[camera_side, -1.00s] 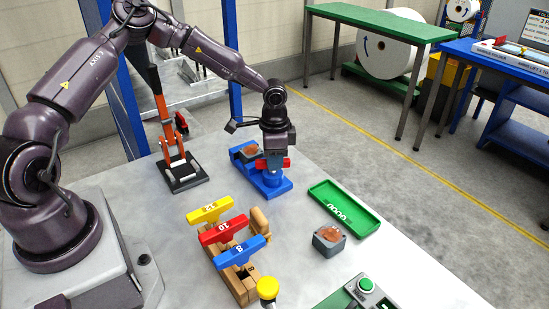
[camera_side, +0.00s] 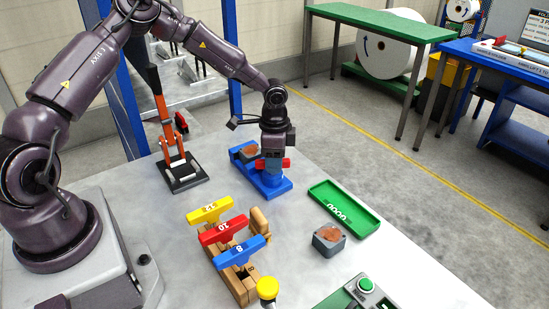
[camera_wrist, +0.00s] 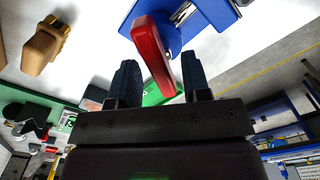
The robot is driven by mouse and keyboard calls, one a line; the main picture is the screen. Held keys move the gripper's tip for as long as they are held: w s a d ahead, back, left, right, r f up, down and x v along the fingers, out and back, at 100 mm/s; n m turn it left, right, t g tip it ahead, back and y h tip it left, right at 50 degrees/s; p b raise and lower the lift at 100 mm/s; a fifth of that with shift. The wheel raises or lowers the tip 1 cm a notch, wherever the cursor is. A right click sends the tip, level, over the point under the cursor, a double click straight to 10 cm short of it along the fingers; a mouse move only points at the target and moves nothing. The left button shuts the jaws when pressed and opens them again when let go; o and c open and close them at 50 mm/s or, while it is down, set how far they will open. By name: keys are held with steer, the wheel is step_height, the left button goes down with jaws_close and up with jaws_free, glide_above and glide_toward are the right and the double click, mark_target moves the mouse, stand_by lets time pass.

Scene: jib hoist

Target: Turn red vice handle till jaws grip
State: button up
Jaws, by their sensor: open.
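The blue vice (camera_side: 284,187) stands on the table under my wrist, with its red handle (camera_side: 286,162) at its top. In the wrist view the red handle (camera_wrist: 151,48) reaches from the blue vice body (camera_wrist: 205,20) down toward the space between my fingers. My gripper (camera_wrist: 160,78) is open, with the handle's end between its fingers and nearer the right one. I cannot tell whether a finger touches it. In the side view my gripper (camera_side: 272,160) is partly hidden at the vice. A grey and brown block (camera_side: 249,152) is at the vice's left; its contact with the jaws is unclear.
A wooden rack (camera_side: 241,284) with yellow, red and blue numbered pieces stands in front. A green tray (camera_side: 366,220) and another grey block (camera_side: 328,241) are to the right. An orange-handled clamp (camera_side: 166,125) stands left of the vice.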

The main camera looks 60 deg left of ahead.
step_height(320, 180, up, 13)
stand_by(0.4)
steer(key=shift+n, duration=0.7)
step_height(320, 180, down, 13)
steer(key=shift+s+a+r, duration=0.1)
steer(key=shift+s+a, duration=0.05)
jaws_close()
